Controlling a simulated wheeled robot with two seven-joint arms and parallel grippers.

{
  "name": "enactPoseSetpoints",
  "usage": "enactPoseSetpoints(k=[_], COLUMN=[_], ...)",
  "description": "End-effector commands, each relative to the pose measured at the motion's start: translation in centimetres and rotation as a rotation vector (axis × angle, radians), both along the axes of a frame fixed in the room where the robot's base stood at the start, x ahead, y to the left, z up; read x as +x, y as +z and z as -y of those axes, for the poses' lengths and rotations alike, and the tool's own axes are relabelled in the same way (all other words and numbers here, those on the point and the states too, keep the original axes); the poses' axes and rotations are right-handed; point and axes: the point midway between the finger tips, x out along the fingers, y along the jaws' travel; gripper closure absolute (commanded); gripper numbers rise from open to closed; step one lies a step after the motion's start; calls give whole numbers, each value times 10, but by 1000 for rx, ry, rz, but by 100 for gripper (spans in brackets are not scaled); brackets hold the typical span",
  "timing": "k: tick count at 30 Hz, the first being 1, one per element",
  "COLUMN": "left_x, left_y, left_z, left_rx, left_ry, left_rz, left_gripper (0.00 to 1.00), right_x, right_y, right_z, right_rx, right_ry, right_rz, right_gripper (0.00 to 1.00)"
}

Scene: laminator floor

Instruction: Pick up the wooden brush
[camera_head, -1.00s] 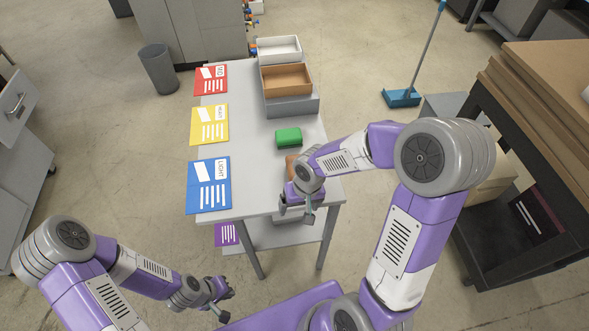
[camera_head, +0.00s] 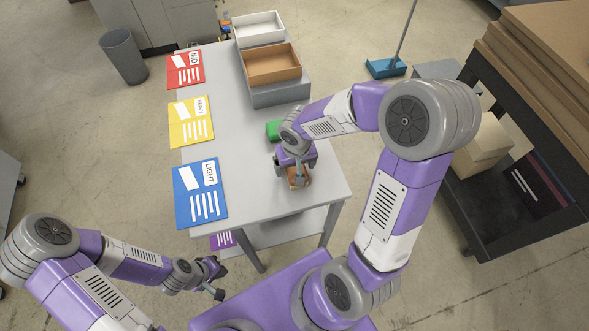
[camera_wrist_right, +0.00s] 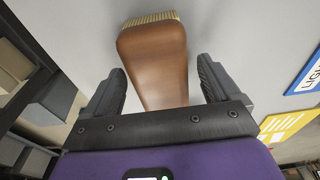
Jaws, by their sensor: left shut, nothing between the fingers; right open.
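The wooden brush (camera_wrist_right: 157,62) lies on the grey table, brown with pale bristles along its far edge in the right wrist view. In the head view the brush (camera_head: 299,181) is mostly hidden by my right gripper (camera_head: 292,176). My right gripper (camera_wrist_right: 160,88) is open, with one finger on either side of the brush's narrower near part and gaps visible on both sides. My left gripper (camera_head: 215,280) is shut and empty, low at the left, off the table's front edge.
The grey table (camera_head: 245,190) carries red (camera_head: 186,71), yellow (camera_head: 191,121) and blue (camera_head: 200,193) cards along its left side. A green block (camera_head: 273,130) sits just behind my right gripper. A brown tray (camera_head: 270,66) and white tray (camera_head: 258,28) stand at the back.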

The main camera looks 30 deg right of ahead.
Motion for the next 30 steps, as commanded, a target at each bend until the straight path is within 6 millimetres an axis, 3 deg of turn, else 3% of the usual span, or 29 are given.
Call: enactPoseSetpoints(k=[3, 9, 21, 30], left_x=[0, 0, 0, 0], left_y=[-6, -5, -5, -1], left_z=[0, 0, 0, 0], left_rx=[0, 0, 0, 0], left_ry=[0, 0, 0, 0], left_rz=[0, 0, 1, 1], left_gripper=[100, 100, 100, 100], right_x=[1, 1, 2, 2], right_y=[-14, -13, -12, -3], right_z=[0, 0, 0, 0], right_rx=[0, 1, 1, 0], right_ry=[1, 0, 1, 0], right_rz=[-1, 0, 1, 4], right_gripper=[11, 11, 72, 74])
